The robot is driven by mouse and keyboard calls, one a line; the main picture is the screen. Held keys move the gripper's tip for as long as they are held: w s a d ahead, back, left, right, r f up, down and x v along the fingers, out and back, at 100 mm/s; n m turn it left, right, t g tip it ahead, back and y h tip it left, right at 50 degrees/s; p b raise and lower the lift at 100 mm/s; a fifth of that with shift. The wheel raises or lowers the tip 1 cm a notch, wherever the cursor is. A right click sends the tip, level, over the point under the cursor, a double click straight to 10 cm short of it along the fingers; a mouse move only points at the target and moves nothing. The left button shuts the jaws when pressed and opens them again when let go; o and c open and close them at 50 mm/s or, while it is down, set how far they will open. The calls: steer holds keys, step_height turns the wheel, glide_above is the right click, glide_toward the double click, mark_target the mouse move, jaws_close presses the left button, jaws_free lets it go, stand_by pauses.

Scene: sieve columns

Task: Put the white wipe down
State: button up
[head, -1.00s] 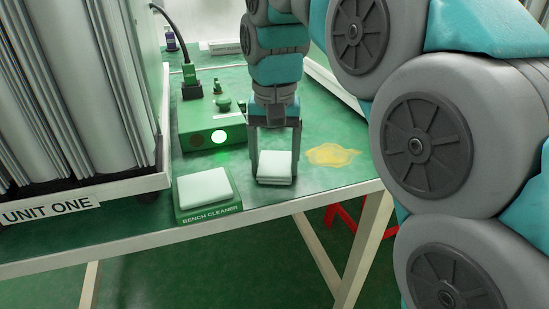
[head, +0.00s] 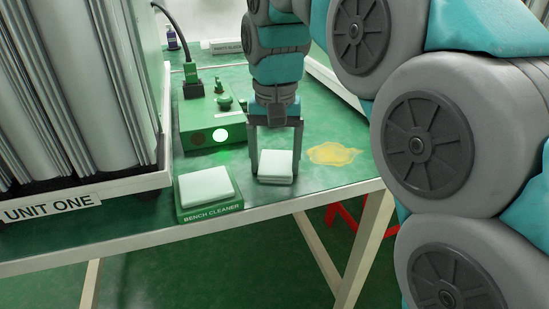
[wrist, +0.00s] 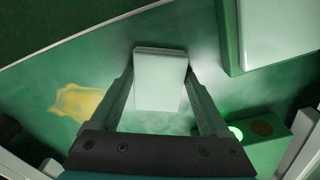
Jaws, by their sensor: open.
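The white wipe (head: 275,165) is a folded white pad lying on the green bench top, near the front edge. My gripper (head: 275,160) points down over it with a finger on each side. In the wrist view the wipe (wrist: 160,80) lies between my fingers (wrist: 162,100), with a gap showing along its lower part on both sides. The jaws are open. Whether the fingertips touch the wipe's far end is hard to tell.
A green tray labelled BENCH CLEANER (head: 212,216) holds another white pad (head: 206,188) just left. A green box (head: 212,128) with a lit round lamp stands behind. A yellow spill (head: 332,154) lies right of the wipe. A rack labelled UNIT ONE (head: 90,194) stands left.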

mark_target(276, 165)
step_height(276, 165, up, 8)
steer(key=shift+d+f+p, duration=0.1)
steer(key=shift+p, duration=1)
